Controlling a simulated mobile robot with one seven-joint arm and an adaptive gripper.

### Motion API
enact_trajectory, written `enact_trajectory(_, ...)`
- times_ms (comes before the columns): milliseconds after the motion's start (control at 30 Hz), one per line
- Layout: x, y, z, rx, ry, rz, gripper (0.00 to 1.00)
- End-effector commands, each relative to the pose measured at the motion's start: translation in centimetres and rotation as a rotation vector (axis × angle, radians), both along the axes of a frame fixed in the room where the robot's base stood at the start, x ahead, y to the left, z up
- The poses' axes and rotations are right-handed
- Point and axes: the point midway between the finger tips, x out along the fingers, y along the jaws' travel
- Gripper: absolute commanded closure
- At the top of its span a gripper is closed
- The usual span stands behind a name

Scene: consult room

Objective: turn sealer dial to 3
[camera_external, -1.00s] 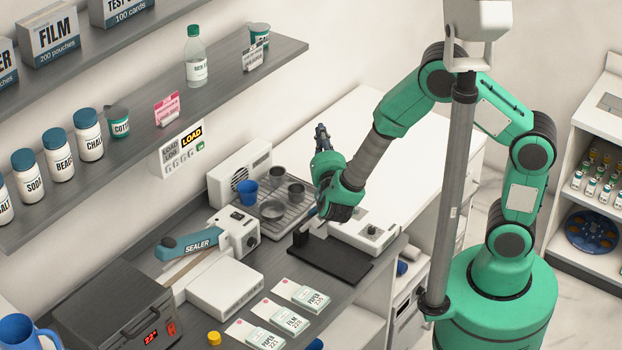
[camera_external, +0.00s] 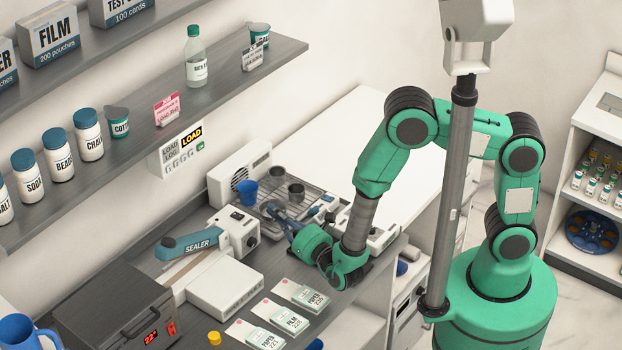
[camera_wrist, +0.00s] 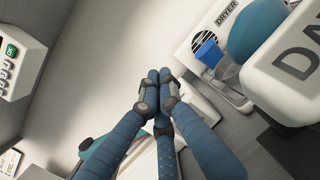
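The sealer (camera_external: 190,244) has a blue arm and a white end block (camera_external: 236,228) on the counter. A dark round dial (camera_external: 251,241) sits on the block's front face; its setting is too small to read. My gripper (camera_external: 283,222) is just right of the block, apart from the dial, pointing left. In the wrist view its blue fingers (camera_wrist: 157,86) come together at the tips with nothing seen between them. The sealer's blue arm shows behind them in the wrist view (camera_wrist: 98,158); the dial is not seen there.
A drying rack with cups (camera_external: 296,192) stands behind my gripper, and the dryer (camera_wrist: 208,38) is close by. A white box (camera_external: 226,286) and several labelled packs (camera_external: 300,295) lie in front. A shelf (camera_external: 150,128) hangs above the counter.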

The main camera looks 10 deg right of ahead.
Motion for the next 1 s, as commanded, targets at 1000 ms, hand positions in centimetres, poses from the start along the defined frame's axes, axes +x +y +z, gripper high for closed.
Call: enact_trajectory(1000, -6.9, 1.0, -9.3, -0.211, -0.012, 0.180, 1.00)
